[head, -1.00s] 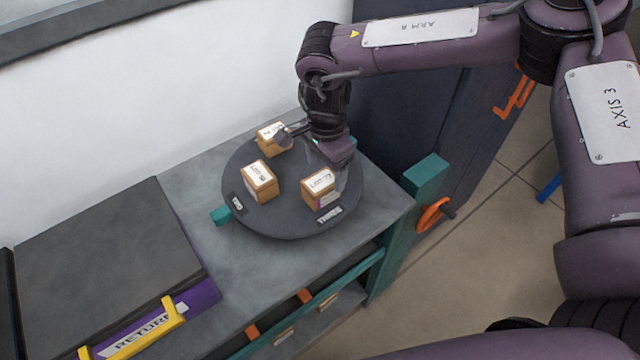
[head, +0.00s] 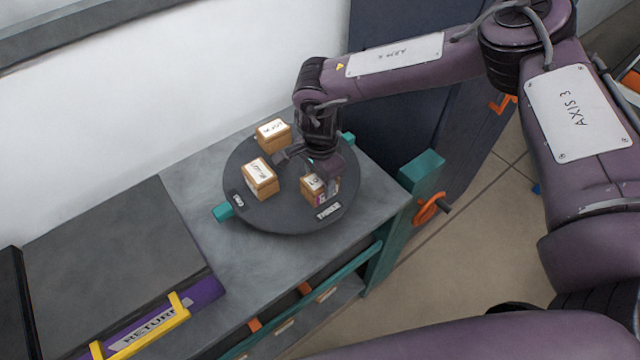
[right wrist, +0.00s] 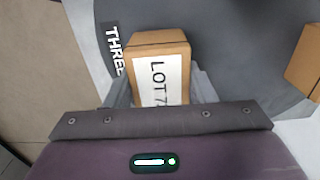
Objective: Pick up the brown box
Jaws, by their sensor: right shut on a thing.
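Several brown boxes with white labels sit on a dark round turntable (head: 285,215). One brown box (head: 313,194) is by the "THREE" plate, partly hidden by my right gripper (head: 320,180). In the right wrist view this box (right wrist: 158,52), labelled "LOT 7", sits between the two fingers of my right gripper (right wrist: 162,85), which are shut on it. It appears to rest on the turntable. A second brown box (head: 260,182) stands at left, near the other plate, and a third brown box (head: 274,137) stands at the back. My left gripper is not in view.
The turntable stands on a grey bench (head: 190,160). A teal post (head: 422,178) with an orange handwheel (head: 430,209) is at its right. A white wall is behind.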

